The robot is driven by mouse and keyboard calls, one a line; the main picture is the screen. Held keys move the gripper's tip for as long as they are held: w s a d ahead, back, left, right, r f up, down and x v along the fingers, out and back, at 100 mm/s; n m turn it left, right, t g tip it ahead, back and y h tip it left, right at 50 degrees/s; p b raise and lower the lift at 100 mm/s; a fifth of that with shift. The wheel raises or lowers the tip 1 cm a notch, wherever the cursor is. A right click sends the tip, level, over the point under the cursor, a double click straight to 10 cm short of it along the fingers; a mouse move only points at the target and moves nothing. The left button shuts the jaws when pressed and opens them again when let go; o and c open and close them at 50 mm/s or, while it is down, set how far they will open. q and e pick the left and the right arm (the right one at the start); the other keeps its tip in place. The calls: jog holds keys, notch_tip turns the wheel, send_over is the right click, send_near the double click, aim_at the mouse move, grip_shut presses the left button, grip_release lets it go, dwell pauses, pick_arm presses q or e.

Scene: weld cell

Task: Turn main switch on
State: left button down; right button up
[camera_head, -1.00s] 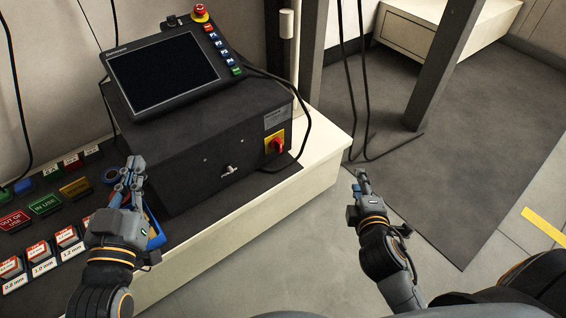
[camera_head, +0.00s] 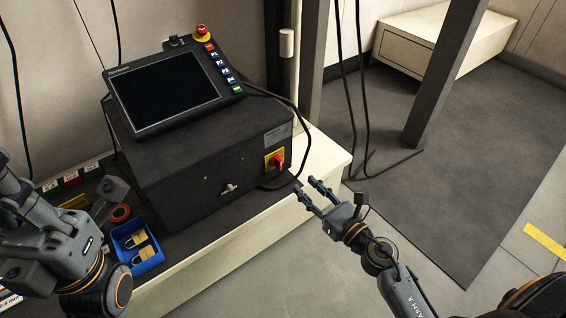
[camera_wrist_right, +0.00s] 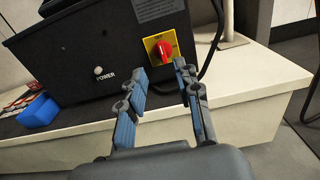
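The main switch (camera_head: 277,161) is a red rotary knob on a yellow plate, low on the right of the dark control box's front face. It also shows in the right wrist view (camera_wrist_right: 163,49), just beyond my fingers. My right gripper (camera_head: 307,187) is open and empty, to the right of and in front of the switch, apart from it. In the right wrist view its fingers (camera_wrist_right: 158,82) are spread below the knob.
The control box (camera_head: 175,180) carries a dark screen (camera_head: 168,92) with buttons and a red emergency stop (camera_head: 202,33). Black cables hang right of the box.

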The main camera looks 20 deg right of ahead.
aim_at(281, 162)
jog(key=x, duration=1)
jog(key=shift+w+a, duration=0.1)
jog(key=shift+w, duration=0.25)
grip_shut()
